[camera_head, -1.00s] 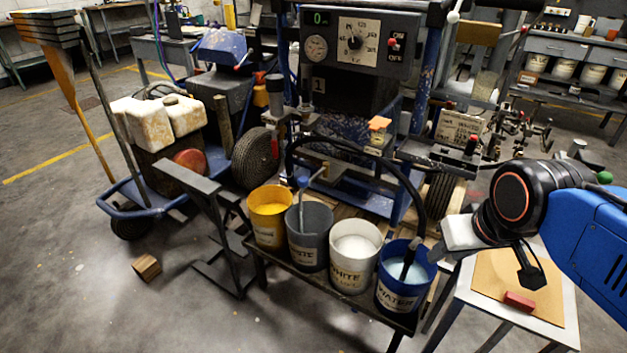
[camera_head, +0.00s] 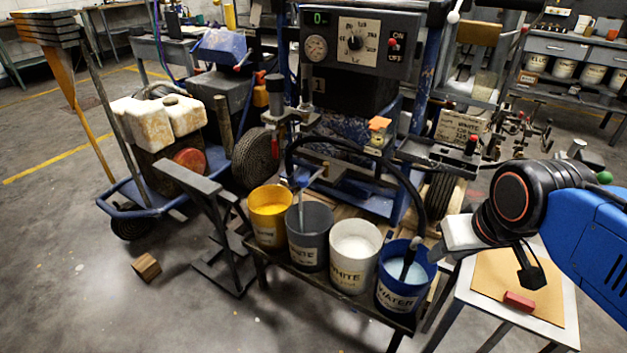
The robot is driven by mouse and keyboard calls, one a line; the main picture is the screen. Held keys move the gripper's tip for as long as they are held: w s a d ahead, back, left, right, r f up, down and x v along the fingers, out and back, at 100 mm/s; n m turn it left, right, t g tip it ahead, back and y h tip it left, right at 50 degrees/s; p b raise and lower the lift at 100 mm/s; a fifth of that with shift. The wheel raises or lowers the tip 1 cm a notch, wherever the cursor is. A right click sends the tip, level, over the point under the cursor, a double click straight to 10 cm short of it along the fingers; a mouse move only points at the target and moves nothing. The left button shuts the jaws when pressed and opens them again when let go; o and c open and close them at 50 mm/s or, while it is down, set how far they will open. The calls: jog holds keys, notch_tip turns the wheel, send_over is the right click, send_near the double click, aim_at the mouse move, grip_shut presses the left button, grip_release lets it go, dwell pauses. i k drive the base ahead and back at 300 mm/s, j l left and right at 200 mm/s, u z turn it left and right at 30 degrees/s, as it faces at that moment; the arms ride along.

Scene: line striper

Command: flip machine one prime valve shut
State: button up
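Machine one (camera_head: 350,45) is the striper with a "1" plate (camera_head: 319,85), a dial and a lit green readout, at the top middle. I cannot tell for sure which part is its prime valve. My gripper (camera_head: 446,240) is at the right, in front of the machine and just right of the blue water pail (camera_head: 402,285). It is apart from both fittings. Its fingers are seen too poorly to tell their opening.
Yellow (camera_head: 268,215), grey (camera_head: 309,235) and white (camera_head: 352,255) pails stand beside the water pail on a low bench. A black hose arches over them. A small table (camera_head: 490,315) with a red block (camera_head: 519,301) is below my arm.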

aim_at(273, 141)
jog(key=j+u, duration=0.15)
jog(key=j, duration=0.2)
jog(key=i+j+u, duration=0.15)
jog(key=i+j+z, duration=0.15)
jog(key=j, duration=0.25)
jog(key=j+z, duration=0.15)
jog(key=j, duration=0.3)
